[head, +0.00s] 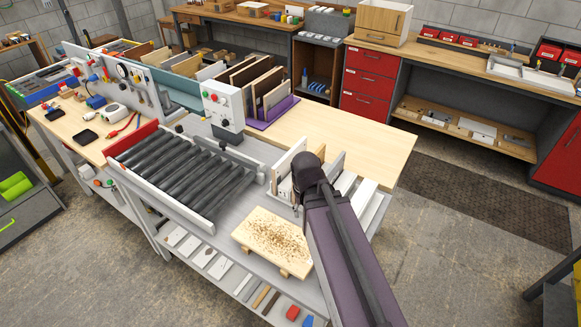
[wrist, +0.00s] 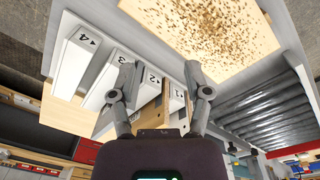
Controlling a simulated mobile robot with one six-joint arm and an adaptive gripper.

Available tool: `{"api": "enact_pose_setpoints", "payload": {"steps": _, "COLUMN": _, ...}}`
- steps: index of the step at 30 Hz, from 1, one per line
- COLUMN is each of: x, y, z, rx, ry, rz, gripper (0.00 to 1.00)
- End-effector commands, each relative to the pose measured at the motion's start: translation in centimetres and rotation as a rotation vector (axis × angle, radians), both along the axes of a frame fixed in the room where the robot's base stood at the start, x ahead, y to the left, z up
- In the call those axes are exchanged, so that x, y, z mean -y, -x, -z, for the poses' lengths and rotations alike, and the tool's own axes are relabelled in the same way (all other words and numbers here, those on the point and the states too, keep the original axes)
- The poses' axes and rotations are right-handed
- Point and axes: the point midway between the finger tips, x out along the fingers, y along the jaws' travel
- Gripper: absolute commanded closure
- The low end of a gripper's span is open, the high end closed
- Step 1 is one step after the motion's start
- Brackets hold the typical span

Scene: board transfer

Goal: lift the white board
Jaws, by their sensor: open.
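A tan wooden edge (wrist: 167,103) shows between the fingers. My arm hides the fingertips and part of the rack in the head view. I cannot tell whether a finger touches a board.
White rack blocks (head: 366,196) lie to the right. A wooden board with brown crumbs (head: 273,238) is in front, and black rollers (head: 185,170) are at left. A control box (head: 222,106) stands behind. The wooden tabletop (head: 355,135) beyond the rack is clear.

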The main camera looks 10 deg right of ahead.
Motion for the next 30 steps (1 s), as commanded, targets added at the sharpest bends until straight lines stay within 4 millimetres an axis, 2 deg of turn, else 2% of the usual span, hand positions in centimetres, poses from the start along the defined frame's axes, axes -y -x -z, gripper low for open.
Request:
{"api": "enact_pose_setpoints", "payload": {"steps": 8, "x": 0.2, "y": -5.3, "z": 2.4, "rx": 0.129, "ry": 0.197, "rz": 0.179, "gripper": 0.37}}
{"api": "enact_pose_setpoints", "payload": {"steps": 14, "x": -0.5, "y": -10.9, "z": 3.3, "rx": 0.345, "ry": 0.364, "rz": 0.355, "gripper": 0.37}}
{"api": "enact_pose_setpoints", "payload": {"steps": 20, "x": -2.7, "y": -16.5, "z": 3.1, "rx": 0.626, "ry": 0.462, "rz": 0.501, "gripper": 0.37}}
{"api": "enact_pose_setpoints", "payload": {"steps": 24, "x": -5.1, "y": -19.9, "z": 2.3, "rx": 0.824, "ry": 0.477, "rz": 0.567, "gripper": 0.37}}
{"api": "enact_pose_setpoints", "payload": {"steps": 30, "x": -7.9, "y": -22.7, "z": 1.2, "rx": 1.026, "ry": 0.455, "rz": 0.616, "gripper": 0.37}}
